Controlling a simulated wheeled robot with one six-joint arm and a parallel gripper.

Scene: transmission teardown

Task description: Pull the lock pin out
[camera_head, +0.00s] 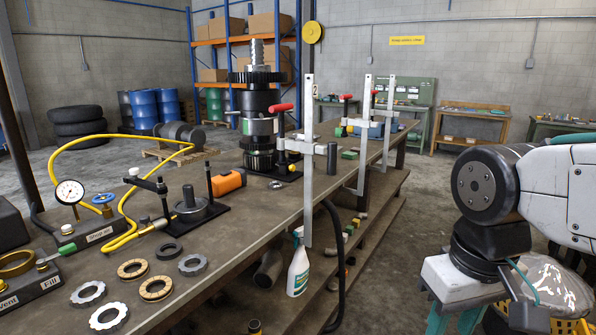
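The transmission stack (258,115) stands upright on the workbench, with dark gears and a splined shaft on top. A red-handled part (281,108) shows at its right side, by a tall metal bar clamp (308,165). I cannot single out the lock pin with certainty; it may be small or hidden. My arm reaches in from the right edge, over the floor and well apart from the bench.
The workbench (235,215) carries ring parts (109,316), a pressure gauge (69,192), a yellow hose (122,240) and an orange item (229,182). More bar clamps (365,135) stand along its right edge. The floor to the right is open.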

